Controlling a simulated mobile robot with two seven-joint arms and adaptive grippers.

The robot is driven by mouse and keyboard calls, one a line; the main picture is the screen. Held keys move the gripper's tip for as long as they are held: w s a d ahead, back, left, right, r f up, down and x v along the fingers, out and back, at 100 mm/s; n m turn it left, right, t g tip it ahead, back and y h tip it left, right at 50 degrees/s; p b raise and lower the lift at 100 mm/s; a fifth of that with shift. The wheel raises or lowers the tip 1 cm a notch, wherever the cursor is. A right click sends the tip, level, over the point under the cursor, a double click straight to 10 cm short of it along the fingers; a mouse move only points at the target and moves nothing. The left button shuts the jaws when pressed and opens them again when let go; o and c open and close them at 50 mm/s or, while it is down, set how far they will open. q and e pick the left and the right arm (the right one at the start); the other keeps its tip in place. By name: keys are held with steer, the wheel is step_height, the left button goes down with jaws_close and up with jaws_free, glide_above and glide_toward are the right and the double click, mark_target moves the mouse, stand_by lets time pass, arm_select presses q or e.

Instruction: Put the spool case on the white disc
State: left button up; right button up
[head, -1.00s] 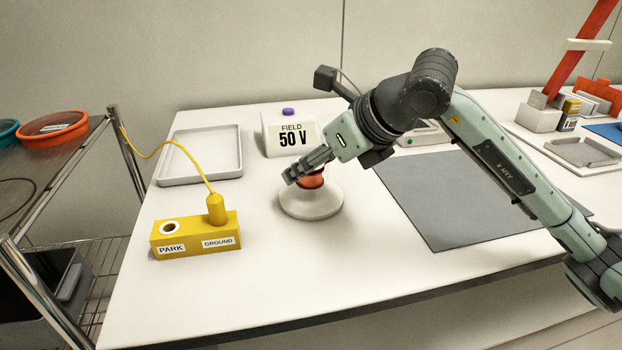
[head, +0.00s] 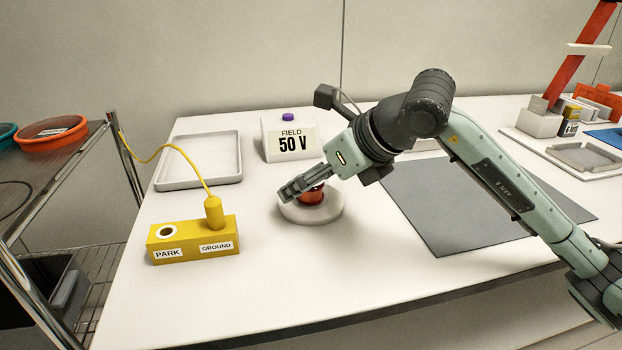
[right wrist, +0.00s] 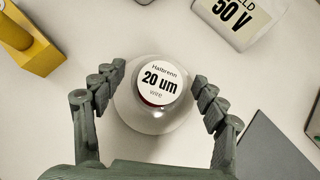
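The spool case (head: 315,196) is small, round and red. Its white top label reads "Halbrenn 20 um wire" in the right wrist view (right wrist: 160,82). It appears to rest flat on the white disc (head: 312,218), near its middle; the disc's rim also shows around it in the right wrist view (right wrist: 152,122). My right gripper (head: 300,187) is low over the disc and partly hides the case in the head view. In the right wrist view its fingers (right wrist: 159,76) are spread, one on each side of the case, with visible gaps. My left gripper is not in view.
A yellow PARK/GROUND block (head: 192,240) with a corded plug stands left of the disc. A "FIELD 50 V" box (head: 290,140) stands behind it, beside a shallow white tray (head: 199,160). A grey mat (head: 455,205) lies to the right. The front table area is clear.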

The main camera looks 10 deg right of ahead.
steer(key=shift+r, duration=0.1)
steer(key=v, duration=1.2)
stand_by(1.9)
